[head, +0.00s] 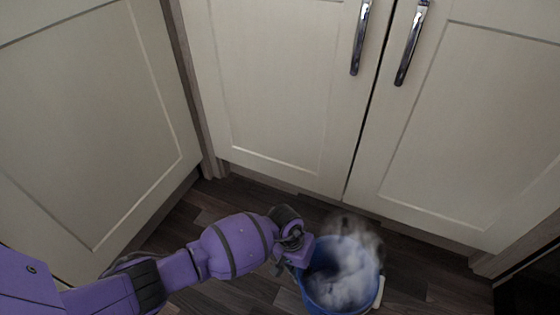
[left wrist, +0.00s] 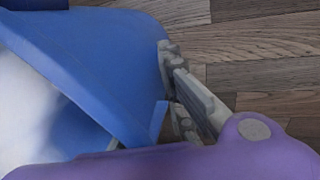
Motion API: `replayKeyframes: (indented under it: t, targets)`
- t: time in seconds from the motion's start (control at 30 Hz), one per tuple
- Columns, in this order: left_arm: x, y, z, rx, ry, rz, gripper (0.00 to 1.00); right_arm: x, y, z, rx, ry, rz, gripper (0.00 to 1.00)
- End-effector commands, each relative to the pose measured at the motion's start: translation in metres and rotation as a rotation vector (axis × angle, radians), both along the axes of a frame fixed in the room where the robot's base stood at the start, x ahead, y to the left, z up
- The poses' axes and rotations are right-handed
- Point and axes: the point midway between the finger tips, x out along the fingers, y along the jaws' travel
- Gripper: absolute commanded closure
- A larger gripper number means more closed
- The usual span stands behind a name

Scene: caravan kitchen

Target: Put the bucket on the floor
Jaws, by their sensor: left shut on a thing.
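The blue bucket (head: 338,299) is low over or on the dark wood floor in the head view, in front of the cabinet doors. It holds something white and cloudy, and a pale handle grip shows at its right side. My left gripper (head: 292,247) is at the bucket's left rim. In the left wrist view the bucket's blue wall (left wrist: 110,55) fills the left, and the grey fingers of my left gripper (left wrist: 180,95) are shut on its rim. I cannot tell whether the bucket's base touches the floor. My right gripper is not in view.
Cream cabinet doors (head: 290,80) with metal handles stand behind the bucket. Another cream cabinet panel (head: 80,120) stands at the left. Wood floor (head: 222,200) shows between them and to the right of the bucket. A dark panel edge (head: 530,283) is at the lower right.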

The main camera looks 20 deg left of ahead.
Motion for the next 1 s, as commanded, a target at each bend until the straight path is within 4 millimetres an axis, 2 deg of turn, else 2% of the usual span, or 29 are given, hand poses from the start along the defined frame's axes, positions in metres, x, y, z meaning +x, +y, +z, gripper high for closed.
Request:
replayKeyframes:
  t: [0.03, 0.17, 0.57, 0.67, 1.0]
  targets:
    - [0.006, -0.002, 0.003, -0.002, -0.009, -0.002, 0.89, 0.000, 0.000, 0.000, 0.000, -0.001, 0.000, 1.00]
    - [0.006, -0.002, 0.003, -0.002, -0.009, -0.002, 0.72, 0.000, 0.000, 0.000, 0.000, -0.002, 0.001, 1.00]
    - [0.006, 0.000, 0.009, 0.000, -0.010, -0.002, 0.72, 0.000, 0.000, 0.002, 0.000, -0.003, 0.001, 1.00]
    - [0.006, 0.004, 0.022, 0.001, -0.011, -0.002, 0.72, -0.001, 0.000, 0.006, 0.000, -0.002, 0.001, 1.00]
    - [0.006, 0.023, 0.093, 0.002, -0.012, -0.002, 0.72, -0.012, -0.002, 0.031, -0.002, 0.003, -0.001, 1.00]
